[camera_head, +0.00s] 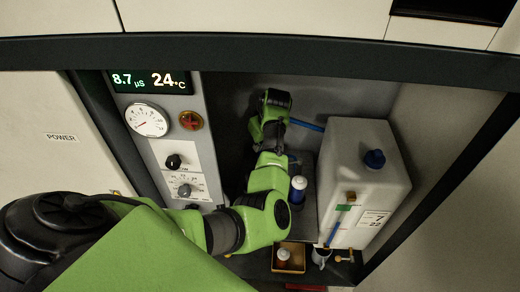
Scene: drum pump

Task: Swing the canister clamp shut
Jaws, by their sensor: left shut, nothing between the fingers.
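My right gripper is not in view.
A bottle with a blue band (298,190) stands between my forearm and the canister. In front are a tan tray (289,270) with a small bottle, a pale cup (321,257) and a brass fitting (344,257). A control panel (180,160) with gauge and knobs stands at the left.

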